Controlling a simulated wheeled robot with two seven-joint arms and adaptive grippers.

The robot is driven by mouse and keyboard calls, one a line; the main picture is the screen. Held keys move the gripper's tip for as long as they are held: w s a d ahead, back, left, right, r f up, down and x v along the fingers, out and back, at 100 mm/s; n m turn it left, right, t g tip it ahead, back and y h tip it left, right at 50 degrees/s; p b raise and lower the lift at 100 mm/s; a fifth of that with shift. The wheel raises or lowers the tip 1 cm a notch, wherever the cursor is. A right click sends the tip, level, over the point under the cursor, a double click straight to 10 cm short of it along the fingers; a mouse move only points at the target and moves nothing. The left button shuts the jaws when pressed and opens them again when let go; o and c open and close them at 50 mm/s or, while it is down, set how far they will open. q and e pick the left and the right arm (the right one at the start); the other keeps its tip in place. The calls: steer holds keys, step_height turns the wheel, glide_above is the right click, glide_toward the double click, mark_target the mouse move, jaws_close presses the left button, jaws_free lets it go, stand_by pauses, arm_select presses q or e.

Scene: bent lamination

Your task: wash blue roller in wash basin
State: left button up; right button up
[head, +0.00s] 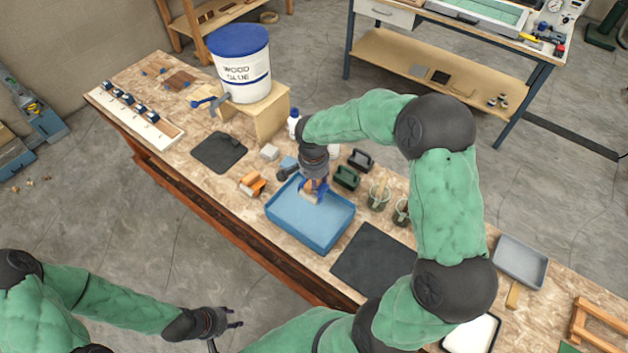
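The wash basin (334,234) is a blue rectangular tub on the workbench, near the middle of the head view. My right gripper (313,186) points down over its far part. Between its fingers is a small tool with blue and tan parts, which I take to be the blue roller (322,188). The fingers and arm partly hide it. It is inside the basin's outline, but I cannot tell whether it touches the bottom. My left gripper (226,328) is low at the picture's bottom, in front of the bench, with fingers apart and empty.
A wood glue bucket (240,65) stands on a wooden stand behind the basin. Orange blocks (252,184), dark-handled tools (346,177) and jars (379,196) crowd the basin. A black mat (372,258) lies to its right, a grey tray (520,262) farther right.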

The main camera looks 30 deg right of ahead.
steer(key=shift+f+b, duration=1.2)
steer(key=shift+f, duration=1.1)
step_height(320, 180, down, 5)
steer(key=b, duration=0.5)
steer(key=shift+d, duration=0.1)
steer(key=shift+s+d, duration=0.25)
steer(key=shift+s, duration=0.45)
steer(key=shift+s+d, duration=0.25)
steer(key=shift+s, duration=0.45)
steer(key=shift+w, duration=0.1)
